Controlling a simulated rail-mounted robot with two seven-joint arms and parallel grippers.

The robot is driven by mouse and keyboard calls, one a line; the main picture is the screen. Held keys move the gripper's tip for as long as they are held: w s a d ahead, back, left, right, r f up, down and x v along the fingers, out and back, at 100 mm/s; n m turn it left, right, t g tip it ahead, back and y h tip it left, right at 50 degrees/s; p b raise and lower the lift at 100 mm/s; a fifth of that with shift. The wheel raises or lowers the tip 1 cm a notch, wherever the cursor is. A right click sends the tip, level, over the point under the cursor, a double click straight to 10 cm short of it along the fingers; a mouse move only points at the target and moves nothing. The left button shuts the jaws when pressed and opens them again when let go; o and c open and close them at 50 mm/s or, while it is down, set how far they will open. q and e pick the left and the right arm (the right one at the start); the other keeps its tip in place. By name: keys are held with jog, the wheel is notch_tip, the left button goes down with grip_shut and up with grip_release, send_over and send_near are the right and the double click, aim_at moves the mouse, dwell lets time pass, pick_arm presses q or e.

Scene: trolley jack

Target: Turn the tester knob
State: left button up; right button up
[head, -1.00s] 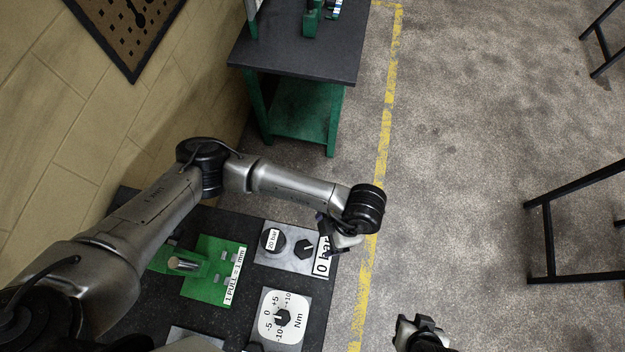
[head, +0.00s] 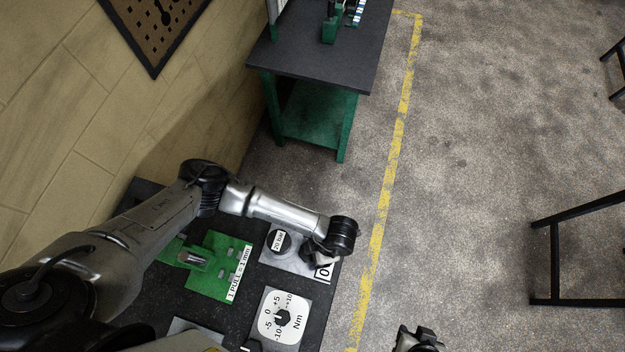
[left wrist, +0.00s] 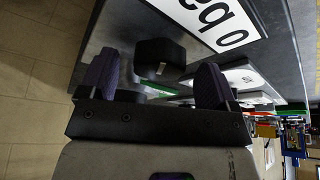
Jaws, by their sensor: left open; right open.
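The tester is a grey plate (head: 270,263) with a black round "20 bar" cap (head: 279,241) and a "0 bar" label (head: 325,272), partly covered by my left gripper (head: 312,254). The tester knob is hidden behind that gripper in the head view. In the left wrist view the black, six-sided knob (left wrist: 160,60) sits ahead, between the two open fingers, with a gap showing on each side. My right gripper (head: 420,342) is at the bottom edge, over the floor, away from the tester.
A green plate (head: 222,268) marked "1 PULL = 1 mm" and a white Nm dial (head: 282,316) share the dark bench top (head: 190,320). A green-legged table (head: 320,60) stands beyond. Black frame legs (head: 555,260) stand at right. The floor between is clear.

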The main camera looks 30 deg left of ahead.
pick_arm(q)
jog(key=shift+s+a+f, duration=0.15)
jog(key=shift+a+f, duration=0.05)
jog(key=shift+f, duration=0.3)
jog(key=c, duration=0.9)
